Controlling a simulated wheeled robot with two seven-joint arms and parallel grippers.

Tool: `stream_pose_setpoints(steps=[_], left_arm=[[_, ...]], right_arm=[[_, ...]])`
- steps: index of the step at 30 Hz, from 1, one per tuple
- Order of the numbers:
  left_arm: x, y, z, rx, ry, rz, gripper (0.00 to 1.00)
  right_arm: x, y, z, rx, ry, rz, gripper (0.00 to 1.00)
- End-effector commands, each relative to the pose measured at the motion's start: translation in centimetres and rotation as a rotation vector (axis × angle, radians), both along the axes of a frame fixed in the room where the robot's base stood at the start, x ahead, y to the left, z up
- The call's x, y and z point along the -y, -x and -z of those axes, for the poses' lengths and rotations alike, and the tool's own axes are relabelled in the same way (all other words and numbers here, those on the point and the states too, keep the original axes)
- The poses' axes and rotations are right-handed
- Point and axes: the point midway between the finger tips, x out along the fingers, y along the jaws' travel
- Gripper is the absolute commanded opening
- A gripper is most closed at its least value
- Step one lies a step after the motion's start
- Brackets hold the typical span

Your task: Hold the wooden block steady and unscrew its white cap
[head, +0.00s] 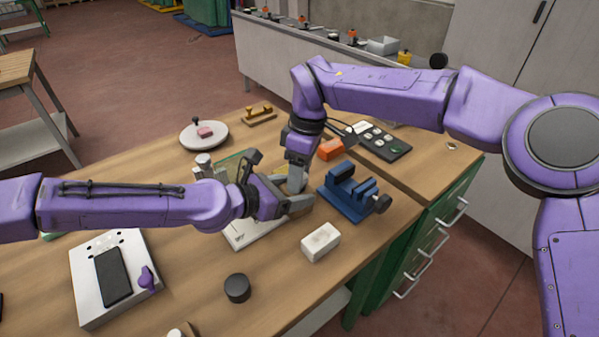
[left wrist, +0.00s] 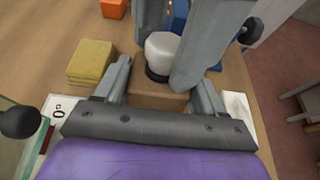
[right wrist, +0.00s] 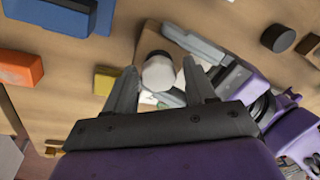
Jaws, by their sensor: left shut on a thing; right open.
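The wooden block (left wrist: 155,98) is between the fingers of my left gripper (left wrist: 160,85), which is shut on it low over the bench. The white cap (left wrist: 160,46) sits on top of the block above a dark ring. My right gripper (right wrist: 160,82) is open, pointing down from above, with one finger on either side of the white cap (right wrist: 158,73); I cannot tell whether they touch it. In the head view my left gripper (head: 288,200) and right gripper (head: 297,175) meet near the bench middle and largely hide the block and cap.
A blue vise (head: 350,197) stands close to the right of the grippers, with an orange block (head: 329,149) behind it. A yellow sponge (left wrist: 90,62) lies beside the wooden block. A white box (head: 320,243) and black puck (head: 237,288) lie in front, with bare bench between them.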

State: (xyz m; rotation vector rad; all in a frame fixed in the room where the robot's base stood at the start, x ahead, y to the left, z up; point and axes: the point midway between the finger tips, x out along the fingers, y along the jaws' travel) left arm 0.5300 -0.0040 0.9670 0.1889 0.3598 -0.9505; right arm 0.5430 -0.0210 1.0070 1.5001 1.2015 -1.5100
Motion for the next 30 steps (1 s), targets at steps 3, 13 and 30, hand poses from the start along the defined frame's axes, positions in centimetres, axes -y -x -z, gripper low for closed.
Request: stream_pose_setpoints(steps=[3,13,30], left_arm=[[-0.4,-0.4,0.4,-0.007,-0.002,-0.015,0.0],[-0.3,-0.1,0.4,-0.009,-0.003,-0.008,0.0],[-0.2,0.0,0.5,-0.009,-0.003,-0.005,0.0]], right_arm=[[0.3,-0.1,-2.1,-0.001,-0.002,0.003,0.64],[0.7,-0.9,-6.3,-0.009,0.017,0.111,0.6],[-0.1,-0.5,-0.6,-0.024,0.024,0.191,0.6]])
